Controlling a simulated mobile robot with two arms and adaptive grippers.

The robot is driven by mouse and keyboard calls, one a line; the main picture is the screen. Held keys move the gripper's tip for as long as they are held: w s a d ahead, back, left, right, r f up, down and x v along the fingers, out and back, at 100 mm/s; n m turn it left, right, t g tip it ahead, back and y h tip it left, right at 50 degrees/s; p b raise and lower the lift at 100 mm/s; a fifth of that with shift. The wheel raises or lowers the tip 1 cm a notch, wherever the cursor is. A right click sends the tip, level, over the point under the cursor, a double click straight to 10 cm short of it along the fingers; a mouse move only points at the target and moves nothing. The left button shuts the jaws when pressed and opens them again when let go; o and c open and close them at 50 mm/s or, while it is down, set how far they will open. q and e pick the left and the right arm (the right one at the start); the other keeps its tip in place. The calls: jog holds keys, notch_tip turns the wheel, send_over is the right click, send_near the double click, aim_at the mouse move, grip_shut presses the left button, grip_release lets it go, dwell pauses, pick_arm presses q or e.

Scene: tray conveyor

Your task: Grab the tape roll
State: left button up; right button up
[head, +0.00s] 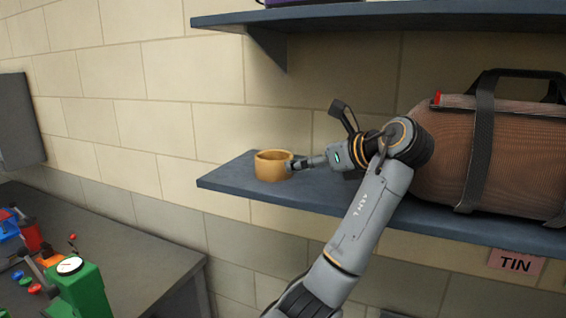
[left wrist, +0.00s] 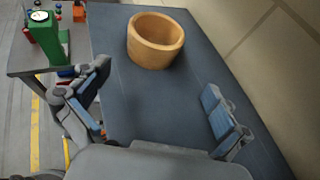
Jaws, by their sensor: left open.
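The tape roll (head: 270,170), a tan ring, lies flat near the left end of the lower shelf (head: 325,200) in the head view. My left gripper (head: 296,164) is at its right side, low over the shelf, and one finger overlaps the roll's right edge in the picture. In the left wrist view the roll (left wrist: 152,55) is just ahead of my open left gripper (left wrist: 157,80), roughly centred between the spread fingers. Nothing is between the fingers. I cannot see contact with the roll. My right gripper is in neither view.
A brown bag (head: 500,150) with dark straps stands on the shelf to the right, close to my arm. An upper shelf (head: 400,17) hangs above. A workbench (head: 130,260) with a green device (head: 82,292) is lower left. The wall runs behind the shelf.

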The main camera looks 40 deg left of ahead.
aim_at(285, 160)
pick_arm(q)
jog(key=a, duration=0.2)
jog(key=a+f, duration=0.1)
jog(key=a, duration=0.1)
jog(key=a+p, duration=0.1)
jog(key=a, duration=0.1)
jog(key=shift+s+f, duration=0.3)
jog(key=shift+w+a+f, duration=0.2)
jog(key=shift+f, duration=0.05)
jog(key=shift+w+a+f, duration=0.1)
jog(key=shift+w, duration=0.1)
jog(key=shift+w+a+p, duration=0.1)
jog(key=shift+a+p, duration=0.5)
jog(key=shift+p, duration=0.35)
jog(key=x, duration=0.1)
jog(key=p+x, duration=0.1)
jog(key=x, duration=0.1)
jog(key=shift+a+f, duration=0.15)
jog(key=shift+a, duration=0.15)
jog(key=shift+a+f, duration=0.1)
jog(key=shift+a, duration=0.1)
jog(key=shift+d, duration=0.25)
jog(key=c, duration=1.1)
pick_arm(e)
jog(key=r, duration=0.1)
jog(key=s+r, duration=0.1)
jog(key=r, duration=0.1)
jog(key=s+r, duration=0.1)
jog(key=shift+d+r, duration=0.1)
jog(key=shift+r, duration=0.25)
